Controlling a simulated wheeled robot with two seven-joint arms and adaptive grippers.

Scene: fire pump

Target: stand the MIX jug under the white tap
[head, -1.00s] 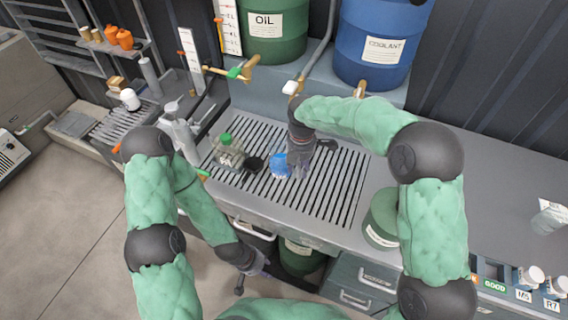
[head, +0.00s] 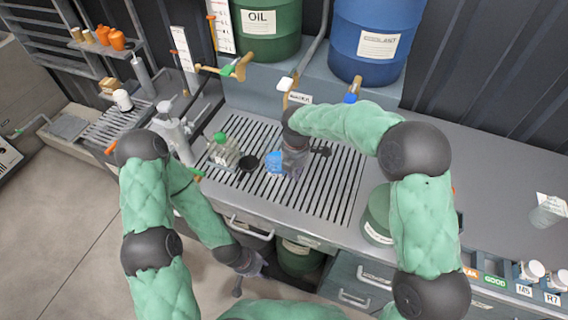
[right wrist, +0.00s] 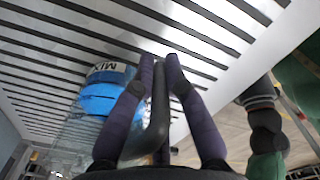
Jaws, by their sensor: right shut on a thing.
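The MIX jug is clear with a blue band (right wrist: 103,99) and a MIX label. In the head view its blue part (head: 273,161) shows over the slatted grate, beside my right gripper (head: 295,165). In the right wrist view the purple fingers of my right gripper (right wrist: 160,62) are closed around the jug's dark handle (right wrist: 159,115). I cannot tell whether the jug's base touches the grate. The white tap (head: 285,83) is on the ledge behind, farther back than the jug. My left gripper (head: 248,264) hangs low in front of the counter, away from the jug; its fingers are unclear.
A green-capped clear bottle (head: 222,155) and a dark round piece (head: 249,163) sit on the grate left of the jug. A green tap (head: 230,70) and a blue tap (head: 351,96) flank the white one. The right part of the grate (head: 338,185) is clear.

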